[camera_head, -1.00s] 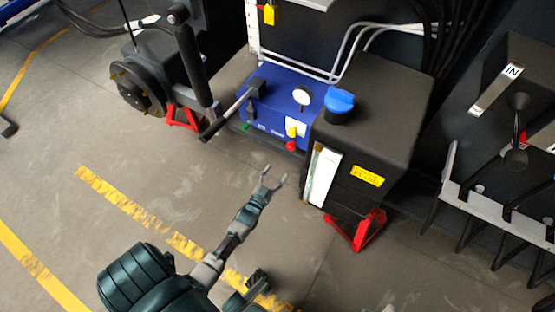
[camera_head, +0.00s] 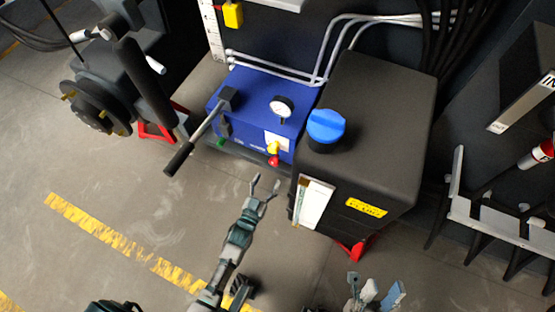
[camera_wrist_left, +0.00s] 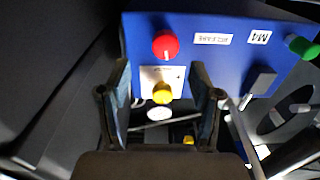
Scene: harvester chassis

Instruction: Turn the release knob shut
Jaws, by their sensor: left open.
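A blue pump box (camera_head: 255,100) carries a red knob (camera_head: 273,161), a yellow knob (camera_head: 273,147) and a green knob (camera_head: 221,142) low on its front. I cannot tell from any marking which is the release knob. In the left wrist view the red knob (camera_wrist_left: 165,44) has a white mark, with the yellow knob (camera_wrist_left: 162,93) below it and the green knob (camera_wrist_left: 302,47) at the right. My left gripper (camera_head: 265,186) is open and empty, just short of the red knob, its fingers spread on either side of the knobs' line.
A black tank (camera_head: 375,130) with a blue cap (camera_head: 326,126) stands right of the box. A pump lever (camera_head: 195,142) juts out at the left. A brake disc (camera_head: 95,107) and red stands (camera_head: 158,132) are farther left. Open floor lies in front.

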